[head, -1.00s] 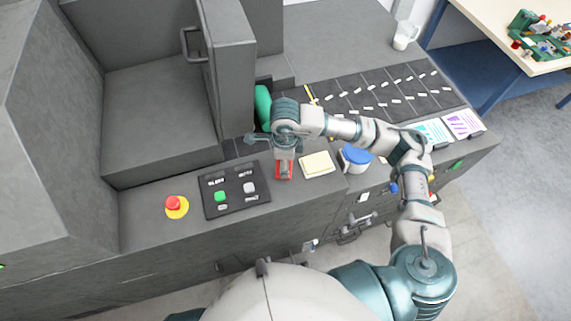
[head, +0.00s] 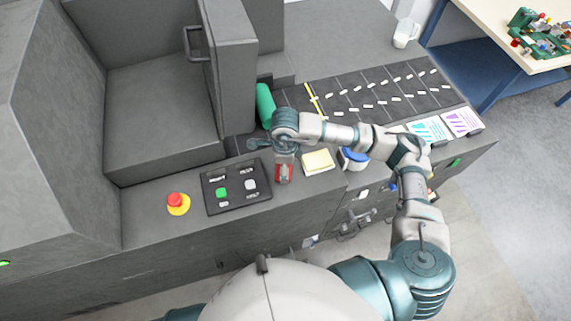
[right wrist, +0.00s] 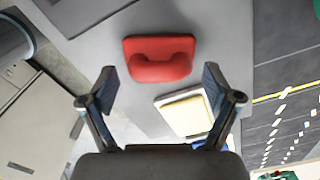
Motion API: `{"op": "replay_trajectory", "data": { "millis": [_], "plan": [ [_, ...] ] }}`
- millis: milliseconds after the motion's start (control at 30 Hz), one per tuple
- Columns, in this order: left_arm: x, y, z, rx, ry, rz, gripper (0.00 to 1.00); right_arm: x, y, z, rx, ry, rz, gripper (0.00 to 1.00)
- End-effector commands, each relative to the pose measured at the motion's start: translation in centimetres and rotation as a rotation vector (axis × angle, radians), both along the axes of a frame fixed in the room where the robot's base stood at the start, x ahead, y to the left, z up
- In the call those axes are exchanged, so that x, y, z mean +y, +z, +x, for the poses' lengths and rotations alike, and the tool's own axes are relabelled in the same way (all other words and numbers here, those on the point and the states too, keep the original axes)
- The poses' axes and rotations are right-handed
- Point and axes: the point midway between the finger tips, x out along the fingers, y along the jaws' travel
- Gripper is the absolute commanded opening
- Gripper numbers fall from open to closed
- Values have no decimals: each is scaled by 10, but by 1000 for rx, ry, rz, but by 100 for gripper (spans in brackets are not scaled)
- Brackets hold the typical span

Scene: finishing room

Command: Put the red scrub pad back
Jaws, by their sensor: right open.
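The red scrub pad (head: 284,177) lies on the grey machine ledge, between the button panel and a pale yellow pad. In the right wrist view the red pad (right wrist: 160,58) shows its raised rounded grip and flat base. My right gripper (head: 284,158) is just above it and partly hides it in the head view. In the right wrist view my right gripper (right wrist: 159,78) is open, its two fingers apart on either side of the pad's near side, with nothing between them. Whether the fingertips touch the pad cannot be told. My left gripper is not in view.
A black button panel (head: 236,187) and a red emergency knob (head: 176,200) are left of the pad. The yellow pad (head: 318,160) and a blue-lidded tub (head: 354,160) are right. A green cylinder (head: 265,104) stands behind. Bare ledge lies in front.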

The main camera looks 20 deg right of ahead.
Motion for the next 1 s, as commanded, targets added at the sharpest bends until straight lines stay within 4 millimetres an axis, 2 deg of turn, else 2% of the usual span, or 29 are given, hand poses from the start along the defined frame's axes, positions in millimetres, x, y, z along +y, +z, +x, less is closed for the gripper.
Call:
{"op": "replay_trajectory", "data": {
  "millis": [167,267,500,700,833,1000],
  "plan": [
    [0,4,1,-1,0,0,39,0,5,0,-1,0,1,89],
    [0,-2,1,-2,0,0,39,1,17,1,-4,0,2,89],
    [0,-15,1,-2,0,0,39,1,71,1,-6,1,1,89],
    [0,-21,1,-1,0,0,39,1,107,1,-4,1,1,89],
    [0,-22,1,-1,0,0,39,1,119,1,-1,1,1,89],
    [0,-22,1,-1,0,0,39,1,123,0,0,0,0,89]
  ]
}}
